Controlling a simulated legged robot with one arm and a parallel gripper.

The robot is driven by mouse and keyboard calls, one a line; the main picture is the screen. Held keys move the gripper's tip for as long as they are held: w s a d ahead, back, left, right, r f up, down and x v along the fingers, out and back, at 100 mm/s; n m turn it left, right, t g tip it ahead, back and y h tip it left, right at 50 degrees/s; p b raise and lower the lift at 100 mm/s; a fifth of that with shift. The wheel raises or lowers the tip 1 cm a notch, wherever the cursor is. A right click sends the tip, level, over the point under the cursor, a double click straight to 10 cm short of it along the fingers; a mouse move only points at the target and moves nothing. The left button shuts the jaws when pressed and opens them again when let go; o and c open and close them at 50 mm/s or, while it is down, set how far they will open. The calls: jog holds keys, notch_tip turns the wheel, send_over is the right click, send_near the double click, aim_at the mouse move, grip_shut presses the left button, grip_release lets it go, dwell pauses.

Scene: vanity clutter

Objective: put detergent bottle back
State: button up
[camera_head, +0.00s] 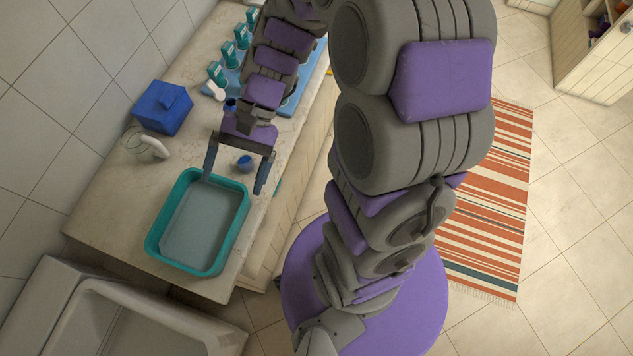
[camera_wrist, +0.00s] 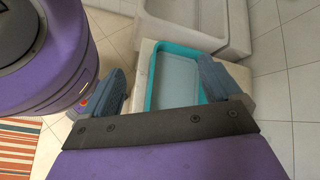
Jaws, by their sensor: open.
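Several teal bottles with white labels, which look like the detergent bottles, stand in a row on a light-blue tray (camera_head: 288,106) at the far end of the counter; one teal bottle (camera_head: 217,73) is the nearest of them. My gripper (camera_head: 234,183) is open and empty, held over the counter by the teal basin. In the wrist view my gripper (camera_wrist: 165,85) has its fingers on either side of the basin, with no bottle between them. A small blue round thing (camera_head: 244,162) shows between the fingers in the head view. My arm hides part of the light-blue tray.
The teal basin (camera_head: 153,238) sits at the counter's near end. A blue box (camera_head: 162,108) and a white curved item (camera_head: 154,147) lie along the wall side. A white sink (camera_head: 130,318) adjoins the counter (camera_head: 105,215). A striped rug (camera_head: 490,210) lies on the floor at right.

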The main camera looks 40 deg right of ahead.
jog(key=s+d+r+n+t+h, duration=0.3)
jog(key=s+d+h, duration=0.6)
jog(key=s, duration=0.3)
jog(key=r+n, duration=0.1)
jog(key=n, duration=0.1)
jog(key=shift+s+d+n, duration=0.35)
jog(key=shift+n, duration=0.05)
jog(key=shift+f, duration=0.15)
jog(key=shift+f, duration=0.1)
